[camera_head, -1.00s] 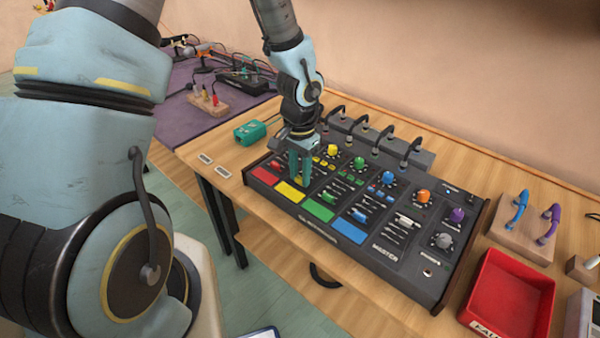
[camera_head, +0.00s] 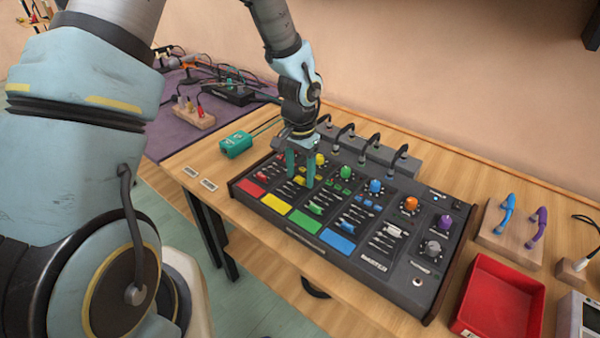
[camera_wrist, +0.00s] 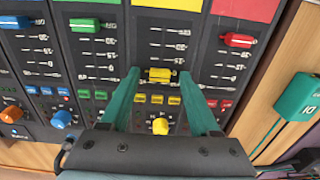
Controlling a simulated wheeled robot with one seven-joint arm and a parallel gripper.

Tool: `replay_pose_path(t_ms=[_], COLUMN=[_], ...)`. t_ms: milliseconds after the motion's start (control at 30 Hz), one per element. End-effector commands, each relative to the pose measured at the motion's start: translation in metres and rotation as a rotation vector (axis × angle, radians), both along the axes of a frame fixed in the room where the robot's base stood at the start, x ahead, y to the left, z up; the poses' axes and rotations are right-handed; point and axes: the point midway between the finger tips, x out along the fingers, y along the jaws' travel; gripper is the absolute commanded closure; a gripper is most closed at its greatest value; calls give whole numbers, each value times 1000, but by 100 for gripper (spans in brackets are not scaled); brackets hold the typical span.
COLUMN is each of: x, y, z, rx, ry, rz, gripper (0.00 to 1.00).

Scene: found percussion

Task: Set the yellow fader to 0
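The yellow fader (camera_wrist: 160,76) is a small yellow cap on a slot in the dark mixer (camera_head: 412,258). In the wrist view it sits toward the slot end near a row of small yellow buttons (camera_wrist: 158,99), with white scale marks beside it. My gripper (camera_wrist: 158,73) is open, one teal finger on each side of the cap, with visible gaps. The fingers also show in the head view (camera_head: 301,182), low over the yellow channel. I cannot tell how far the fingertips are above the panel. The yellow knob (camera_wrist: 160,126) is close to the gripper body.
The red fader (camera_wrist: 238,40) and green fader (camera_wrist: 85,25) sit in the neighbouring channels. Upright cables and plugs (camera_head: 343,137) stand behind the mixer. A teal box (camera_head: 236,144) is at its left, a red tray (camera_head: 499,297) at its right.

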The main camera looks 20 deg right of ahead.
Motion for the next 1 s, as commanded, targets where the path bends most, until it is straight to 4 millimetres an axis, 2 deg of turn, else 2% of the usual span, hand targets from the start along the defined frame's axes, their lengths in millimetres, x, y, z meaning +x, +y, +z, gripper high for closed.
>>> replay_pose_path(t_ms=[200, 333, 800, 1000], x=[0, 0, 1, 0], y=[0, 0, 0, 0], z=[0, 8, 91, 106], rx=[0, -1, -2, -1], ry=[0, 0, -3, 0], rz=[0, 1, 2, 0], gripper=[38, 38, 38, 38])
